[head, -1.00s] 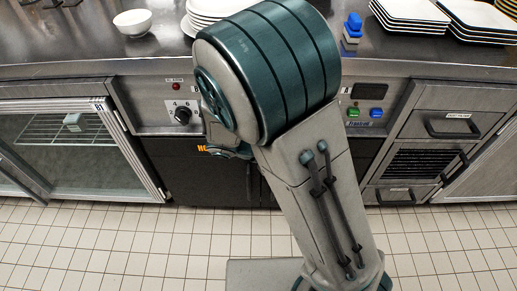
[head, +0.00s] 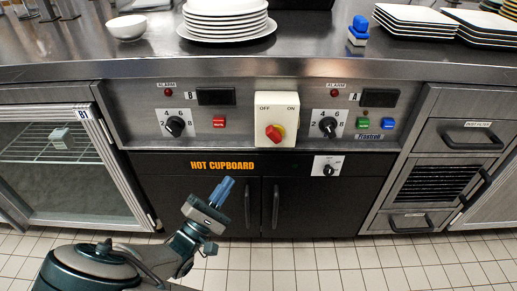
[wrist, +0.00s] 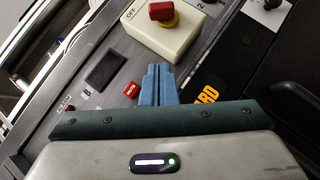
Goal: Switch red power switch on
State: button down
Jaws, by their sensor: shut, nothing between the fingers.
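The red power switch (head: 273,133) is a red rotary handle on a yellow base. It sits on a cream box (head: 289,102) marked OFF at left and ON at right, in the middle of the control panel. I cannot tell for sure which mark the handle points to. My gripper (head: 225,184) is below and left of the switch, in front of the black cupboard, with its blue fingers together and empty. In the wrist view the fingers (wrist: 157,70) point toward the box (wrist: 160,42), and the red handle (wrist: 161,12) is at the top edge. They look apart from it.
Black dials (head: 175,126) and (head: 328,127) flank the box. A red MUTE button (head: 219,123) is left of it; green (head: 363,122) and blue (head: 388,123) buttons are right. The counter edge (head: 250,67) juts above the panel. Plates (head: 226,25) stand on top. Clear floor lies in front.

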aim_at(275, 134)
jog(key=shift+s+d+r+b+x, duration=0.3)
jog(key=shift+b+x, duration=0.35)
jog(key=shift+x, duration=1.5)
jog(key=shift+s+d+r+b+x, duration=0.1)
jog(key=shift+s+d+b+x, duration=0.45)
jog(key=shift+x, duration=1.6)
jog(key=shift+s+a+r+b+x, duration=0.15)
jog(key=shift+b+x, duration=0.65)
jog(key=shift+x, duration=1.35)
jog(key=shift+r+m+g+p, duration=0.25)
jog(key=shift+m+g+p, duration=0.15)
jog(key=shift+p, duration=0.15)
